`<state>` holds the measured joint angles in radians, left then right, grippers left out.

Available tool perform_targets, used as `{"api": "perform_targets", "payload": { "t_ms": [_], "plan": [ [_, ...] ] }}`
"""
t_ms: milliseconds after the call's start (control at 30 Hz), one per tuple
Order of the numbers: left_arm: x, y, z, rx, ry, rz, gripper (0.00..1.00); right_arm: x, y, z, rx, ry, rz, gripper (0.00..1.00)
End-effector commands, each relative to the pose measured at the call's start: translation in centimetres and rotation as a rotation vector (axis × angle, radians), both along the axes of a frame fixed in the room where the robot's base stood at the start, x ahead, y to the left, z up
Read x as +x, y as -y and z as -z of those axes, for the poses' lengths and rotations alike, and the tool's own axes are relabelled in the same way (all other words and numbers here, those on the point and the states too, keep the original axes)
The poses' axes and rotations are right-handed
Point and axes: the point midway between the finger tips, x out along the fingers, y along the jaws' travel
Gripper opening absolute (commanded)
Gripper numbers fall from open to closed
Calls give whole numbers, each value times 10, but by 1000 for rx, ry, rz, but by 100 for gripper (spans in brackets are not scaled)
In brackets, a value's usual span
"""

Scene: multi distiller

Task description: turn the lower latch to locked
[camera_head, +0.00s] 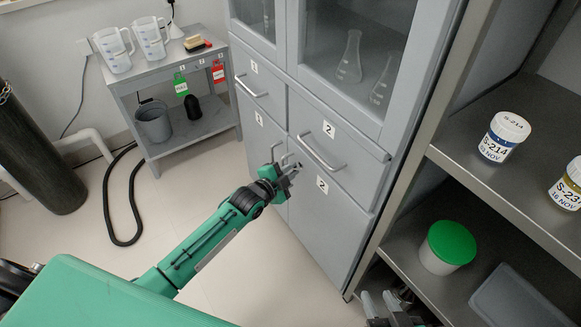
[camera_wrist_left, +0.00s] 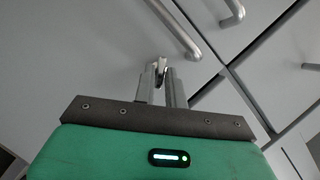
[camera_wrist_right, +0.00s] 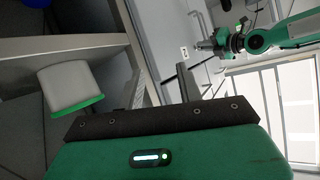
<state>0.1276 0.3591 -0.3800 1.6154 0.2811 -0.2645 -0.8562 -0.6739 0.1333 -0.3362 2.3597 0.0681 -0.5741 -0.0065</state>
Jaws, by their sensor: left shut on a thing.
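The grey cabinet (camera_head: 318,238) has lower doors with a small latch between them. The metal latch (camera_wrist_left: 160,65) shows in the left wrist view, between my left gripper's fingertips. My left gripper (camera_head: 288,170) reaches the lower doors and is shut on the latch. In the left wrist view the fingers (camera_wrist_left: 162,78) are close together around it. The fingers hide much of the latch, so I cannot tell its exact angle. My right gripper (camera_wrist_right: 160,85) is open and empty, with its fingers apart; it is low beside the shelf in the head view.
A drawer handle (camera_head: 320,155) sits above the latch. A shelf unit (camera_head: 505,215) on the right holds labelled jars (camera_head: 503,136) and a green-lidded tub (camera_head: 447,246). A small cart (camera_head: 190,125) with jugs stands left. The floor left of my left arm has a black hose (camera_head: 108,205).

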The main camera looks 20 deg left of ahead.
Motion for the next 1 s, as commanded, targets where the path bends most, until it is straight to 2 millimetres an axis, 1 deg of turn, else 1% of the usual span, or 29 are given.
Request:
{"api": "perform_targets", "payload": {
  "t_ms": [33, 267, 500, 700, 867, 1000],
  "plan": [
    [0, -1, -2, -10, -13, -1, 0, 0, 5, -3, -21, -31, 3, 36],
    [1, -2, -2, -84, -73, -1, 0, -6, 30, -1, -116, -189, 19, 36],
    [1, -3, -3, -177, -144, -1, 0, -19, 56, -2, -201, -348, 42, 36],
    [2, -4, -4, -276, -222, -1, 0, -31, 74, -5, -251, -456, 61, 36],
    [3, -5, -2, -376, -300, -1, 0, -35, 79, -4, -265, -488, 66, 36],
    [4, -6, -1, -463, -367, -1, 0, -30, 71, 1, -247, -447, 56, 36]
  ]
}}
